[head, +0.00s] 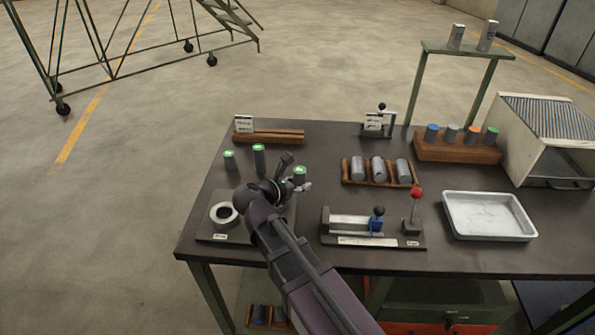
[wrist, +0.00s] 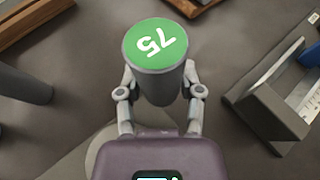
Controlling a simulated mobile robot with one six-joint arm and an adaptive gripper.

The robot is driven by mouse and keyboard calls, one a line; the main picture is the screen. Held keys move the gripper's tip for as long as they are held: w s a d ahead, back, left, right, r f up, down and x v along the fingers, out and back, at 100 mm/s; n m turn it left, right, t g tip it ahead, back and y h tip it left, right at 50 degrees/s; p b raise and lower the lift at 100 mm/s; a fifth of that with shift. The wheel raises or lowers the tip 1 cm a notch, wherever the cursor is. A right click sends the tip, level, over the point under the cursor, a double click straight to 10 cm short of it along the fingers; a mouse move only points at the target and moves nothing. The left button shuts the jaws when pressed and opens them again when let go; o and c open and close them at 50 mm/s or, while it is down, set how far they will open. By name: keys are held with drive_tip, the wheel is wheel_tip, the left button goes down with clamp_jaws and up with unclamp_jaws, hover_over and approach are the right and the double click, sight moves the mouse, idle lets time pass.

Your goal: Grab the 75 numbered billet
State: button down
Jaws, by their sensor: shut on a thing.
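The 75 numbered billet (wrist: 158,82) is a grey cylinder with a green top marked "75" in the wrist view. My gripper (wrist: 158,92) is shut on it, one finger on each side. The billet stands upright between the fingers. In the head view, a green-topped billet (head: 300,174) shows at my gripper (head: 297,186), over the left part of the dark table. I cannot tell whether its base touches the table. Two other green-topped billets, one (head: 259,158) taller and one (head: 229,161) further left, stand behind my gripper.
A grey ring (head: 224,214) lies on a plate left of my arm. A wooden rack (head: 380,183) holds three grey cylinders. A measuring fixture (head: 372,226) with a blue slider and a white tray (head: 489,230) lie to the right. A wooden rail (head: 270,137) is at the back left.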

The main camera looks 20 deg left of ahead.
drive_tip(key=shift+s+d+r, duration=0.1)
drive_tip(key=shift+s+d, duration=0.2)
drive_tip(key=shift+s, duration=0.2)
drive_tip(key=shift+s+d, duration=0.25)
drive_tip(key=shift+s, duration=0.25)
